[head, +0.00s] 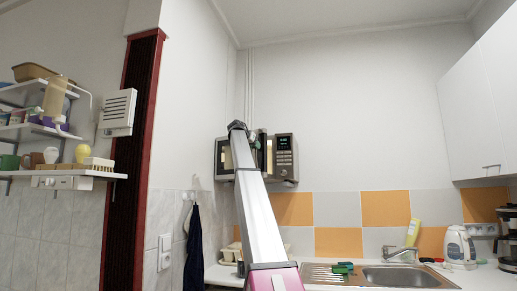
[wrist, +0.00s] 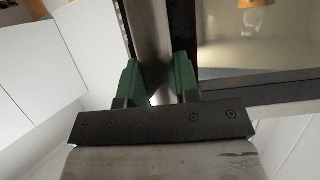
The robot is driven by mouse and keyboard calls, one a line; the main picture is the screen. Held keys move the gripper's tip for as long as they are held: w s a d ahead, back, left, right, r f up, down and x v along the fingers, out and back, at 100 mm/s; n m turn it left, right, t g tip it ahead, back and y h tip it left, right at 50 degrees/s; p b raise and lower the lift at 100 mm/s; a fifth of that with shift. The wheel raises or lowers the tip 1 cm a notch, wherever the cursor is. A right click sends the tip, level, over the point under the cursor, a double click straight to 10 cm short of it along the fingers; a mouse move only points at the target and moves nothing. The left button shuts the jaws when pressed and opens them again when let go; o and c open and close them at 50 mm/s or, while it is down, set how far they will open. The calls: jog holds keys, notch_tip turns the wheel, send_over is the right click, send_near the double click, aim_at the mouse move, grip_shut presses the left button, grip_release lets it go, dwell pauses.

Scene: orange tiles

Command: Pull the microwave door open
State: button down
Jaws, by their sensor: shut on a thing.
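The microwave (head: 284,168) hangs on the back wall above the counter, its control panel with a lit display on the right. My arm crosses in front of it and hides much of its door (head: 225,158). My gripper (head: 237,127) is at the top of the arm, in front of the door's upper part. In the wrist view my gripper's green fingers (wrist: 157,78) stand on both sides of a grey upright bar, the door handle (wrist: 150,35), and are shut on it. How far the door stands open is unclear.
Below are a counter with a sink (head: 405,277), a kettle (head: 458,246) and a dish rack (head: 232,252). White cupboards (head: 478,100) hang at the right. Shelves (head: 70,172) with crockery and a red-framed column (head: 135,160) are at the left. The air before the microwave looks clear.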

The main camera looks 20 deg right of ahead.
jog(key=s+a+m+g+h, duration=0.1)
jog(key=s+a, duration=0.1)
jog(key=a, duration=2.3)
jog(key=shift+s+m+g, duration=0.4)
jog(key=c, duration=0.8)
grip_release()
jog(key=shift+c, duration=0.2)
